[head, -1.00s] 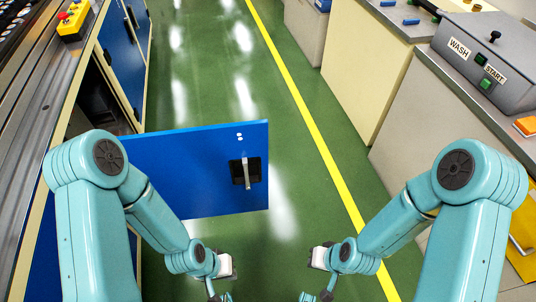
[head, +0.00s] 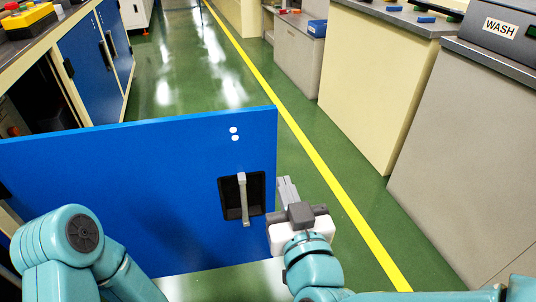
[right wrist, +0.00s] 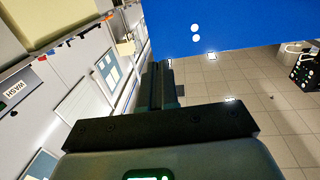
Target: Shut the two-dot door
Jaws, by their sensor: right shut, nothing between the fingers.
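The blue two-dot door (head: 120,195) stands swung out from the left cabinet, open across the aisle. Two white dots (head: 234,134) sit near its top free corner, above a recessed black handle (head: 243,198) with a grey bar. My right gripper (head: 286,190) is shut and empty, just right of the door's free edge; I cannot tell whether it touches. In the right wrist view, the shut fingers (right wrist: 160,85) point towards the door (right wrist: 235,22) and its dots. My left arm shows at lower left; its gripper is out of view.
The open cabinet's dark inside (head: 35,98) shows behind the door. More blue doors (head: 92,68) along the left row are shut. A grey washer (head: 475,140) and cream cabinet (head: 375,85) line the right. The green aisle (head: 190,85) is clear beyond the door.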

